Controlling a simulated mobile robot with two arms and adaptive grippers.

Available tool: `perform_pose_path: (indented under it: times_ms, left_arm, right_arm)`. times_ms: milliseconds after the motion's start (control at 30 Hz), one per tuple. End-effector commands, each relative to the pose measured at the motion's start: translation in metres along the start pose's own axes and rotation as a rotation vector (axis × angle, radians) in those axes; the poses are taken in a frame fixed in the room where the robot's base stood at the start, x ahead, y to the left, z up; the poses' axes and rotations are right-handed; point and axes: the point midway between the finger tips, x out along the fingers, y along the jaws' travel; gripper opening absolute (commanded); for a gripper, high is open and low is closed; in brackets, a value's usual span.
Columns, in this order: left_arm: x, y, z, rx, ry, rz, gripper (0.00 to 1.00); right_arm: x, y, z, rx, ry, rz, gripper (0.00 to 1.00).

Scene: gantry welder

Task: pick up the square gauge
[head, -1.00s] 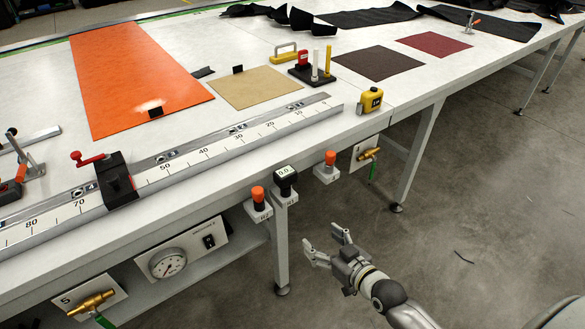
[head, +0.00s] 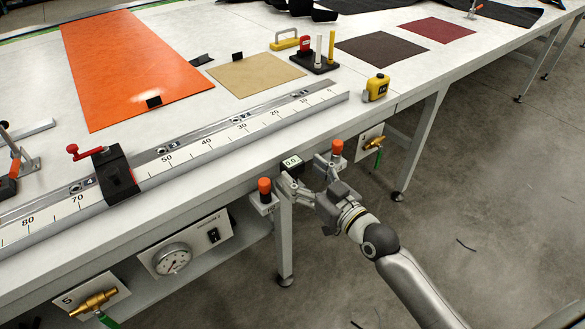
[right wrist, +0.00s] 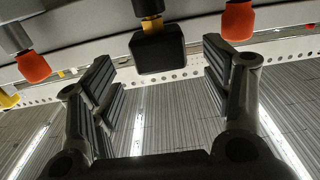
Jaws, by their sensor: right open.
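The square gauge (head: 291,161) is a small dark block with a white display reading 0.0, mounted at the table's front edge. In the right wrist view the black square gauge (right wrist: 158,50) is seen between and just beyond my open fingers, on a stem with a brass-coloured collar. My right gripper (head: 313,178) is open, in front of the table edge, close to the gauge on its right side. The right wrist view shows the gripper (right wrist: 158,82) with a gap on both sides of the gauge. I see no contact. My left gripper is not in view.
Orange knobs stand on either side of the gauge, one left (head: 264,189) and one right (head: 337,147), the right one close to a finger. A table leg (head: 285,240) is below. A round dial (head: 172,258) is lower left. Open floor lies to the right.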

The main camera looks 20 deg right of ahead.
Motion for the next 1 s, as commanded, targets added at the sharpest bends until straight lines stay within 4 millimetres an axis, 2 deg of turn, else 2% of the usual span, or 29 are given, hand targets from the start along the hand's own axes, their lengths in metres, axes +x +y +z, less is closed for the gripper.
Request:
perform_pose_path:
  times_ms: [300,633,1000]
  left_arm:
    - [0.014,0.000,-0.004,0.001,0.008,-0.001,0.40]
    - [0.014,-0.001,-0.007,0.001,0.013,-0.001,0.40]
    - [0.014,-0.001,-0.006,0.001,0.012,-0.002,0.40]
  right_arm:
    - [0.041,0.000,0.001,0.001,0.003,0.001,0.71]
    - [0.046,-0.001,0.001,0.000,0.000,0.000,0.70]
    - [0.046,0.000,0.001,0.000,0.001,0.001,0.23]
